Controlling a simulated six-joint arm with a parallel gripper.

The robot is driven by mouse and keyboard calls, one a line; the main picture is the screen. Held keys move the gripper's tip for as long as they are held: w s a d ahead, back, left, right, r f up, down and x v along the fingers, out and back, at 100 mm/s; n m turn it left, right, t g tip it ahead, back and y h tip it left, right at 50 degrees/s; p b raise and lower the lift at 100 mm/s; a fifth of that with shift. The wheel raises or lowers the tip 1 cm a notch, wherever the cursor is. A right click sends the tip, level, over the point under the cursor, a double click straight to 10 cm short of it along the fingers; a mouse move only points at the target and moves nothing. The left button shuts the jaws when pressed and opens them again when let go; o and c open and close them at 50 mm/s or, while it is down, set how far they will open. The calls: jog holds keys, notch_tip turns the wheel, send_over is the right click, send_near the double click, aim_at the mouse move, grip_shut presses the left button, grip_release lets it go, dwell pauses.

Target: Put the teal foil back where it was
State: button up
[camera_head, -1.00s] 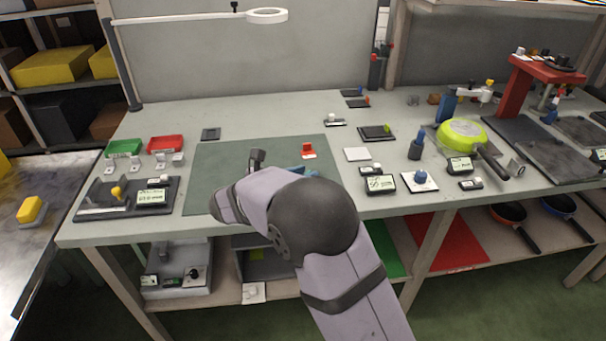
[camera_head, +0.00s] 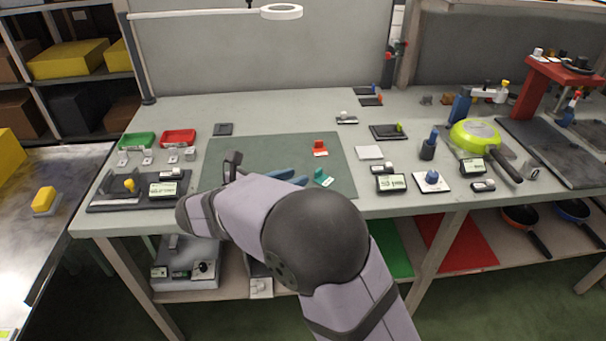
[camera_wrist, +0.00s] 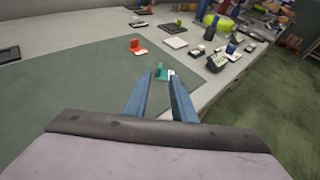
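The teal foil (camera_head: 320,176) stands on a small white base on the green mat (camera_head: 240,160), near the mat's right front part. It also shows in the wrist view (camera_wrist: 162,70), straight ahead of the fingertips. My gripper (camera_head: 300,177) has blue fingers, low over the mat just left of the foil. In the wrist view my gripper (camera_wrist: 161,77) is open, with a clear gap between the fingers and nothing held. The foil appears at or just beyond the tips; I cannot tell whether a finger touches it.
A similar red piece (camera_head: 320,148) stands behind the foil on the mat. A white square plate (camera_head: 369,152) and dark labelled boxes (camera_head: 391,183) lie to the right. Green (camera_head: 137,141) and red (camera_head: 179,137) trays are at left. The mat's left part is clear.

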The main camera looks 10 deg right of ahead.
jog(key=shift+v, duration=1.35)
jog(key=s+d+f+m+g+y+p, duration=0.1)
jog(key=s+d+f+m+g, duration=0.3)
jog(key=s+d+m, duration=0.3)
jog(key=s+d+f+m+g+y+p, duration=0.1)
jog(key=s+d+f+m+g, duration=0.35)
jog(key=d, duration=0.35)
jog(key=s+a+f+m+g+y+b, duration=0.1)
jog(key=s+f+m+y, duration=0.3)
jog(key=s+m, duration=0.35)
jog(key=s+f+m+y+b, duration=0.1)
jog(key=s+f+m+y, duration=0.3)
jog(key=s+m, duration=0.3)
notch_tip(320, 180, up, 20)
jog(key=m+p, duration=0.1)
jog(key=p, duration=1.9)
jog(key=shift+w+a, duration=0.35)
jog(key=shift+w, duration=0.05)
